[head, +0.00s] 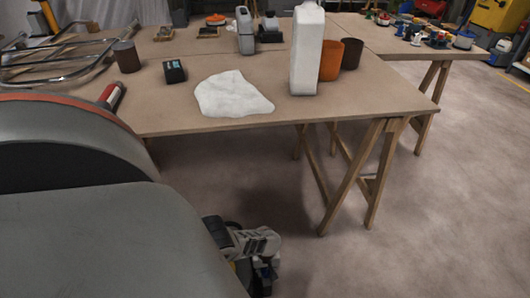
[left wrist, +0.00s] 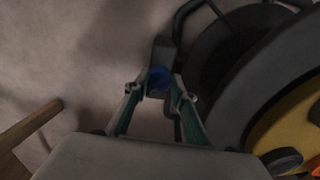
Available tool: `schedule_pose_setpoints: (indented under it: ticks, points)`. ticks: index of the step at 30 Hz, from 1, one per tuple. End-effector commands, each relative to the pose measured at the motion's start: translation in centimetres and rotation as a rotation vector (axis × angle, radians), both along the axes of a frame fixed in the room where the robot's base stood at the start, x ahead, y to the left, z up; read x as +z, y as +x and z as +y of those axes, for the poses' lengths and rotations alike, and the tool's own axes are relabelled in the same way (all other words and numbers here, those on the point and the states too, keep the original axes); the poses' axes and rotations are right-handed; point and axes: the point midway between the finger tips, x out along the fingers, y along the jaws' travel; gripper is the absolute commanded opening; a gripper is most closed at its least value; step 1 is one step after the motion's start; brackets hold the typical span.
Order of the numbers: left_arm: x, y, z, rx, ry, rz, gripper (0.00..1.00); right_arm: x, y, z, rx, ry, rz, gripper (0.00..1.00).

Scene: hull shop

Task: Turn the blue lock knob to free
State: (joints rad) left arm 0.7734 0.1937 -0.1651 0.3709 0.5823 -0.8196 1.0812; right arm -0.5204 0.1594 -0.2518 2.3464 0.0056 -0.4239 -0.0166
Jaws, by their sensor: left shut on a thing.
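The blue lock knob (left wrist: 160,77) sits in the middle of the left wrist view, on a dark bracket beside a large round dark reel (left wrist: 215,60). My left gripper (left wrist: 158,88) has one finger on each side of the knob and is shut on it. In the head view my left gripper (head: 262,272) shows low down, in front of the table and over the floor. The knob cannot be made out there. The knob's exact turn and any markings are too dark to read. My right gripper is not in view.
A wooden trestle table (head: 200,125) stands ahead, its legs at right. It bears a white bottle (head: 306,50), an orange cup (head: 331,62), a white cloth (head: 232,94) and a dark cylinder (head: 127,57). The floor (head: 420,240) at right is clear.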

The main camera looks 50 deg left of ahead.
Motion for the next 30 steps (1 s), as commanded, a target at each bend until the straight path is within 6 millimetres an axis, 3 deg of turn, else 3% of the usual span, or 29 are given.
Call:
schedule_pose_setpoints:
  ticks: [19, 20, 21, 22, 30]
  points:
    - [-0.11, -0.13, -0.02, 0.054, 0.000, 0.001, 0.04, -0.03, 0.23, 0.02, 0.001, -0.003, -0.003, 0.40]
    - [-0.11, -0.13, -0.02, 0.054, 0.000, 0.001, 0.28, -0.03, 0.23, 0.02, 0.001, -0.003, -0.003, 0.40]
    - [-0.11, -0.12, -0.01, 0.054, 0.000, 0.001, 0.38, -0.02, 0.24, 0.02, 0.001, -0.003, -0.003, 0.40]
    - [-0.11, -0.13, -0.01, 0.054, 0.000, 0.001, 0.42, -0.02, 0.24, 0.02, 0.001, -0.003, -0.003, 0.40]
    - [-0.04, -0.02, 0.02, 0.052, 0.000, 0.000, 0.42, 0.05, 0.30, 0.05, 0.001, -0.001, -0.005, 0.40]
